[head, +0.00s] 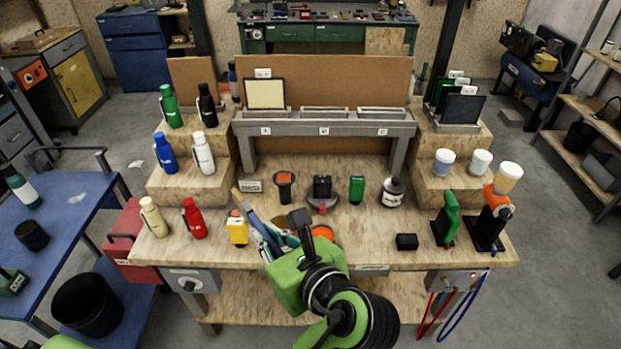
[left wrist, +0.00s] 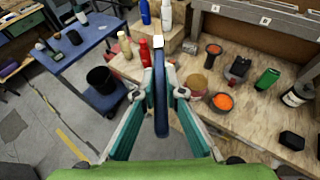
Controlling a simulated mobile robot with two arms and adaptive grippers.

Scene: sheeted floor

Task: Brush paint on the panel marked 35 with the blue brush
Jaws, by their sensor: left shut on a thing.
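My left gripper (head: 284,237) is over the front middle of the workbench, shut on the blue brush (head: 258,228). In the left wrist view the gripper (left wrist: 160,93) has its teal fingers on both sides of the dark blue brush (left wrist: 160,108), which points away from me with a pale end. A cream panel (head: 265,94) stands in the left slot of the middle rack. Several dark panels (head: 460,108) stand in a rack at the right. Their small labels are unreadable, so I cannot tell which is 35. A bowl of orange paint (left wrist: 222,101) is right of the brush.
A yellow item (head: 237,228) is left of the brush. White-lidded jars (head: 444,161) stand on the right steps. A black block (head: 407,242) and an orange-black tool (head: 492,215) are at the front right.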

